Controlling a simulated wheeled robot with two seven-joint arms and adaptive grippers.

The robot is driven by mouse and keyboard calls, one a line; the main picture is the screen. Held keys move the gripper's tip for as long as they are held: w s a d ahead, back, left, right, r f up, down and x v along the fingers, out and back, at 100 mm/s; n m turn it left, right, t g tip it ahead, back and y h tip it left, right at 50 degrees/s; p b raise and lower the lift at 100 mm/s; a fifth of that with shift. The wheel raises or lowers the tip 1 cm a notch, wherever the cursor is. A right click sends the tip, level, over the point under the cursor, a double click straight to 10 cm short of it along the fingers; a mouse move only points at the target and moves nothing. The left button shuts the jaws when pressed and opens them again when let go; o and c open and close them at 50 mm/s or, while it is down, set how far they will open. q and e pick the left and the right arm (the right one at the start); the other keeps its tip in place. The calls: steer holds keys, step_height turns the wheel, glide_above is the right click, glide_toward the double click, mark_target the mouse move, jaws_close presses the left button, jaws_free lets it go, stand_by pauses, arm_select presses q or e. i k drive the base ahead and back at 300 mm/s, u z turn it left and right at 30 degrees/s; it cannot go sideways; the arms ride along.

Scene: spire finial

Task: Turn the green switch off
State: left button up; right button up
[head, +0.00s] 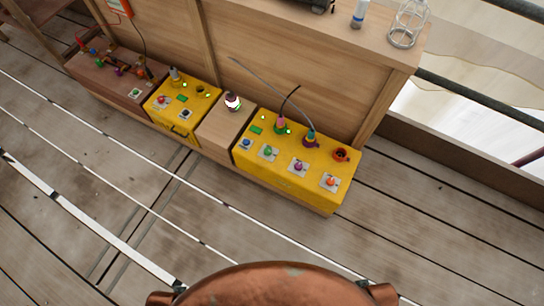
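A green switch (268,152) sits on a pale square plate on top of the larger yellow box (284,189), right of the middle of the head view. Neither of my grippers is in view.
A smaller yellow box (183,101) and a brown box (110,72) stand to the left, with a wooden block (222,124) between the yellow boxes. A wooden cabinet (285,72) rises behind, holding a wire cage lamp (408,22). The plank floor in front is clear.

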mark_target(267, 151)
steer(key=u, duration=0.4)
steer(key=k, duration=0.5)
steer(key=u, duration=0.9)
steer(key=i, duration=1)
steer(key=z, duration=0.65)
